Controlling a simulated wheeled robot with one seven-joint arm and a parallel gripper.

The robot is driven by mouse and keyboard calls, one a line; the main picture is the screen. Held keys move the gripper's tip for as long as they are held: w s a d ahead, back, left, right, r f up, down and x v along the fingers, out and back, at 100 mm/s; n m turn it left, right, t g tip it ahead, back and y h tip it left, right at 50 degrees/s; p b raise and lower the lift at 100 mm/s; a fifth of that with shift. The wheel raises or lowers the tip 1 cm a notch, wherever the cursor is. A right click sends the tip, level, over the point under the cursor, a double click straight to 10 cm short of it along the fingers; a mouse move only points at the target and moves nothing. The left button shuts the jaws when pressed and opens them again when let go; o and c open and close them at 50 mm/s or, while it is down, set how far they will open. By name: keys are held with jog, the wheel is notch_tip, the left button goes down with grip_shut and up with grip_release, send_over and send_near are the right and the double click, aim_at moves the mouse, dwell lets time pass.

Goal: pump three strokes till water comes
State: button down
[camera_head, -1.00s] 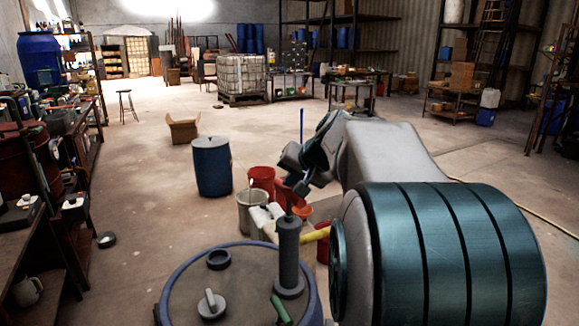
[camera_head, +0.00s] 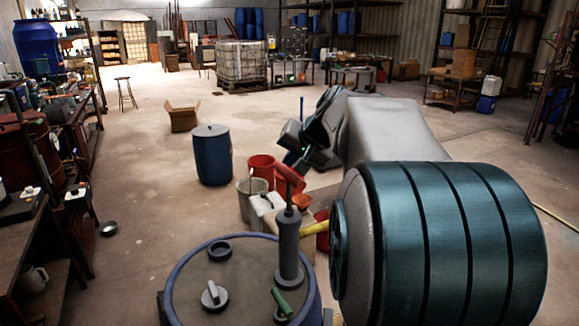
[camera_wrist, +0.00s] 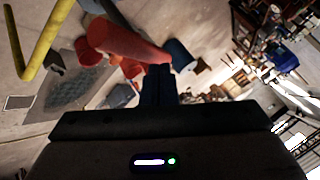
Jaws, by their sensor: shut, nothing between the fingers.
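The pump stands on a blue-rimmed drum (camera_head: 185,290), with a grey upright barrel (camera_head: 289,250) and a thin rod rising from its top. A red handle (camera_head: 288,176) tops the rod; in the wrist view the handle (camera_wrist: 122,42) lies across the tips of my fingers. My gripper (camera_head: 301,160) is shut and empty beside the handle; its dark fingers (camera_wrist: 158,85) show together in the wrist view. I cannot tell whether they touch the handle. A yellow spout (camera_head: 315,229) leaves the barrel and runs behind my arm; it also shows in the wrist view (camera_wrist: 45,42).
Red and pale buckets (camera_head: 261,166) stand on the floor beyond the pump. A blue drum (camera_head: 211,155) and an open carton (camera_head: 182,117) are farther back. A cluttered bench (camera_head: 60,175) lines the left. The middle floor is mostly clear.

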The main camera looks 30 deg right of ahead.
aim_at(291, 172)
jog(key=shift+r, duration=0.1)
jog(key=shift+r+p, duration=2.15)
jog(key=shift+r, duration=0.75)
